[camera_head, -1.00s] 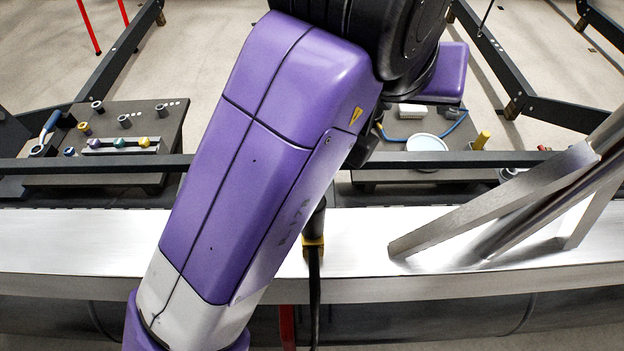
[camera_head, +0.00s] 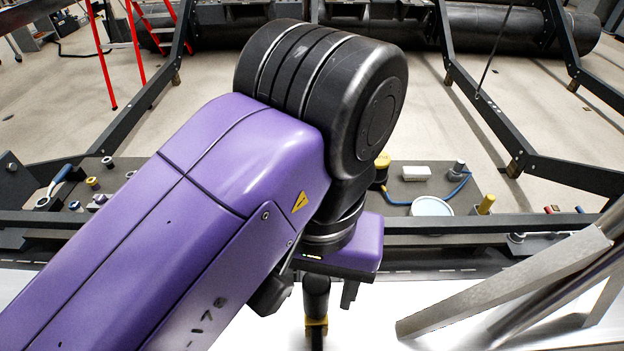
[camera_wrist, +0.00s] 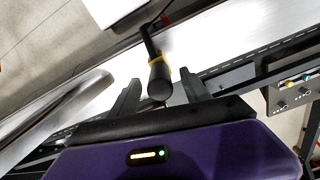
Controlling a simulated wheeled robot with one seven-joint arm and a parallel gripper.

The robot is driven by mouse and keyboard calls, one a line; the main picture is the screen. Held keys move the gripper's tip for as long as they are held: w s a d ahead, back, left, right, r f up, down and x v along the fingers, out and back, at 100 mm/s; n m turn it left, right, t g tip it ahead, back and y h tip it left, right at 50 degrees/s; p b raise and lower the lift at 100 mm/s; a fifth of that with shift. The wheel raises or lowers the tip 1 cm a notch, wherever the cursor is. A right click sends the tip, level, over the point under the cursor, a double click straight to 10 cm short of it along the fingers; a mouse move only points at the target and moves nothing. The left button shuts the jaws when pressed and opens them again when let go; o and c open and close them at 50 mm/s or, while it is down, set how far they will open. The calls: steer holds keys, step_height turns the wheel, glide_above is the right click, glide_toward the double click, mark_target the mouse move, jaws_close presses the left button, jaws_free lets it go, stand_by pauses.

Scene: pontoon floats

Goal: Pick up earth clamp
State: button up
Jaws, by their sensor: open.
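The earth clamp (camera_head: 316,296) has a black handle and a yellow collar, and it stands at the pale metal beam below my wrist. In the wrist view the earth clamp (camera_wrist: 160,80) shows its rounded handle end towards me, with a dark part running up beyond the collar. My gripper (camera_wrist: 157,90) is open, with one finger on each side of the handle in the picture. In the head view my gripper (camera_head: 310,290) also shows its fingers apart around the handle's upper end. I see no contact, and the exact depth between them is unclear. The clamp's jaw is not clearly visible.
The metal beam (camera_head: 375,305) runs across the front. Slanted metal struts (camera_head: 510,285) rise at the right. A dark rail (camera_head: 440,225) crosses behind the beam.

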steer(key=shift+f, duration=1.5)
steer(key=shift+c, duration=0.2)
jaws_close()
steer(key=shift+r, duration=0.1)
